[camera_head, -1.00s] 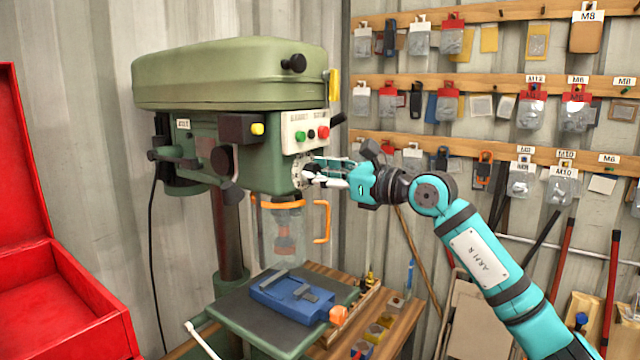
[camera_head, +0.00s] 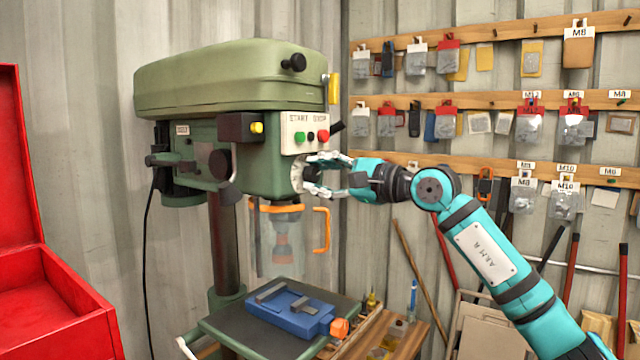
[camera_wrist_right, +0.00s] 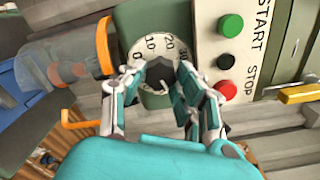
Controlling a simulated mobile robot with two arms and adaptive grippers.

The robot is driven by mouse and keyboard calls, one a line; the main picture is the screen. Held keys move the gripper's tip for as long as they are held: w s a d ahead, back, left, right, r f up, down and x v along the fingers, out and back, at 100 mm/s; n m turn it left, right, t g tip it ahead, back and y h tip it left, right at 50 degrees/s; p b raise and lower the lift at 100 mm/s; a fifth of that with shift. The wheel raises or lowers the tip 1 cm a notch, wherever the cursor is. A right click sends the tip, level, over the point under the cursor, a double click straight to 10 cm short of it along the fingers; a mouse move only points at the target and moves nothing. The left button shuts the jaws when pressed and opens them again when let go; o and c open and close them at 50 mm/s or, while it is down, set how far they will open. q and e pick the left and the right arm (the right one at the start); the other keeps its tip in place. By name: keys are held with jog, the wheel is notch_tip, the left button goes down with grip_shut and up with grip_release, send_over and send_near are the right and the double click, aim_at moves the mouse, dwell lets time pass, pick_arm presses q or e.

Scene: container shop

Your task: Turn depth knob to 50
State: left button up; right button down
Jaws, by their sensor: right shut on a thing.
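The green drill press (camera_head: 230,85) stands at centre left. Its depth knob is black with a white numbered dial (camera_head: 297,174), on the front of the head below the start and stop buttons. In the right wrist view the knob (camera_wrist_right: 159,74) sits between my fingers; the dial (camera_wrist_right: 138,50) shows 0, 10, 20 and further marks partly covered by a finger. I cannot read the knob's exact setting. My right gripper (camera_head: 311,176), also in the right wrist view (camera_wrist_right: 157,83), is shut on the knob, one finger on each side. My left gripper is not in view.
Green start (camera_wrist_right: 230,25) and red stop (camera_wrist_right: 227,91) buttons are close beside the fingers. An orange-rimmed clear guard (camera_head: 275,240) hangs below the head, over a blue vise (camera_head: 288,312). A red toolbox (camera_head: 60,310) stands left.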

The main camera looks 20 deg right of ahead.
jog(key=shift+n+b, duration=0.3)
jog(key=shift+n, duration=0.8)
jog(key=c, duration=1)
grip_release()
jog(key=shift+o, duration=0.2)
